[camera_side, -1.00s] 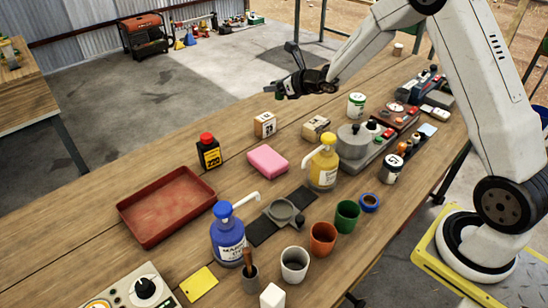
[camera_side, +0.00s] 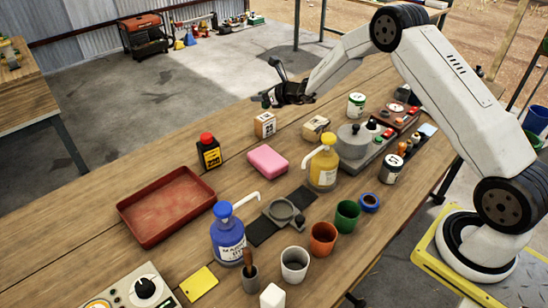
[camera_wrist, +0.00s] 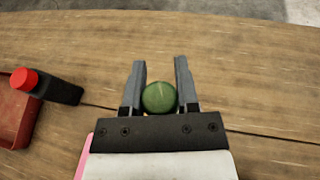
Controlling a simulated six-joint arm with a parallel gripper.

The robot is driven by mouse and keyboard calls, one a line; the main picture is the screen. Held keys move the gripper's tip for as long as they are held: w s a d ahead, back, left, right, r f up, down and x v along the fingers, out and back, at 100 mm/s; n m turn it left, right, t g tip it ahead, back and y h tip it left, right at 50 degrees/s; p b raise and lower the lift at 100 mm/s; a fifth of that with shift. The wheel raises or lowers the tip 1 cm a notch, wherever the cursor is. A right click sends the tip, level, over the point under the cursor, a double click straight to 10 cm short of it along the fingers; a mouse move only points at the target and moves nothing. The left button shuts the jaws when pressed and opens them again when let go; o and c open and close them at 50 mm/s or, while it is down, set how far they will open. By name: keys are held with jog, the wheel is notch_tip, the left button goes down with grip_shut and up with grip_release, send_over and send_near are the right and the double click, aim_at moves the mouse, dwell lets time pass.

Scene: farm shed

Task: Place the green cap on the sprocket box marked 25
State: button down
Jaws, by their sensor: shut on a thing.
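My gripper (camera_side: 270,99) is shut on the green cap, which shows as a round green top between the two fingers in the wrist view (camera_wrist: 158,97). In the side view the gripper hangs above the table's far edge, just over a small cardboard box (camera_side: 265,125) with a dark mark on its front. A second small box (camera_side: 316,128) stands to its right. I cannot read the numbers on either box surely. Neither box shows in the wrist view.
A black bottle with a red cap (camera_side: 209,152) stands left of the boxes, with a pink block (camera_side: 267,161) in front. A red tray (camera_side: 127,209), yellow pump bottle (camera_side: 324,165) and grey machine (camera_side: 352,146) stand around. The far-left tabletop is clear.

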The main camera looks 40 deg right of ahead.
aim_at(262, 115)
jog(key=shift+w+f, duration=0.2)
jog(key=shift+f, duration=1.65)
jog(key=shift+f, duration=0.1)
jog(key=shift+c, duration=1.8)
grip_release()
jog(key=shift+s+d+r, duration=0.1)
jog(key=shift+s+r, duration=0.1)
jog(key=shift+r, duration=0.05)
jog(key=v, duration=1.1)
jog(key=shift+s, duration=0.25)
jog(key=shift+d, duration=0.1)
